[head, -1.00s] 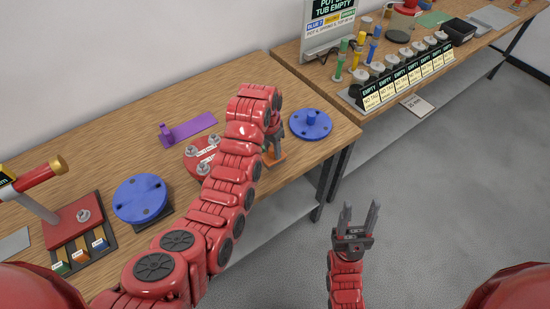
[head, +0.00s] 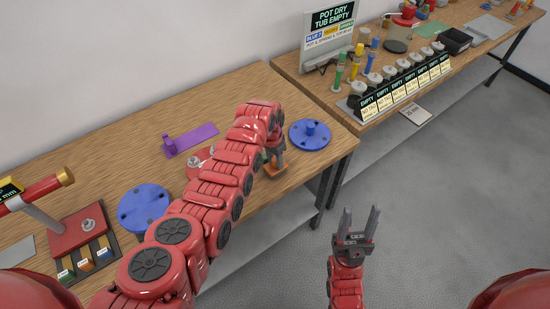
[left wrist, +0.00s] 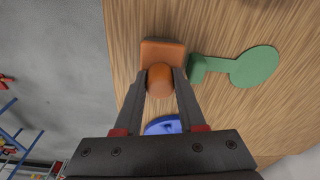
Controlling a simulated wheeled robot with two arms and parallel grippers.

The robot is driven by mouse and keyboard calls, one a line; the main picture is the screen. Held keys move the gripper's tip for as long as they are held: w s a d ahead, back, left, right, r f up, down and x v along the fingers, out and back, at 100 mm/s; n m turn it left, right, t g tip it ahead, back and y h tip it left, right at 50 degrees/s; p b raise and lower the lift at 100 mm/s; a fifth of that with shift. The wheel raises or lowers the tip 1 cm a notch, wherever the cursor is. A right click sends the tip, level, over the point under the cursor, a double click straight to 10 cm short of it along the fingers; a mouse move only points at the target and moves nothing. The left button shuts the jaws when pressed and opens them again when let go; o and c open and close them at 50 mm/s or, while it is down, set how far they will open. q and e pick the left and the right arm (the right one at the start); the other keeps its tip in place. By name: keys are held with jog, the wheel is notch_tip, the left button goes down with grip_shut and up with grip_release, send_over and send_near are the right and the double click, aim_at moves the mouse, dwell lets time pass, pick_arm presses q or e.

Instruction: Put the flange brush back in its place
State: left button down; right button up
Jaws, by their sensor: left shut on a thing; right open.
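The flange brush appears to be the orange block with a rounded orange-brown knob; the block (head: 275,170) shows near the table's front edge in the head view. In the left wrist view the knob (left wrist: 161,82) sits between the fingertips of my left gripper (left wrist: 160,75), which is shut on it. The block (left wrist: 165,52) is just beyond the fingertips, over the wood; I cannot tell whether it touches the table. In the head view my left gripper (head: 275,152) is partly hidden by my arm. My right gripper (head: 358,222) is open and empty above the floor.
A green round-ended piece (left wrist: 255,66) lies close beside the block. Blue discs (head: 310,134) (head: 143,207), a purple piece (head: 192,139) and a partly hidden red flange (head: 196,163) are on the wooden table (head: 110,150). A second bench (head: 292,68) stands behind right.

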pick_arm(q)
jog(key=shift+f, duration=0.2)
jog(key=c, duration=0.5)
grip_release()
jog(key=shift+r, duration=0.1)
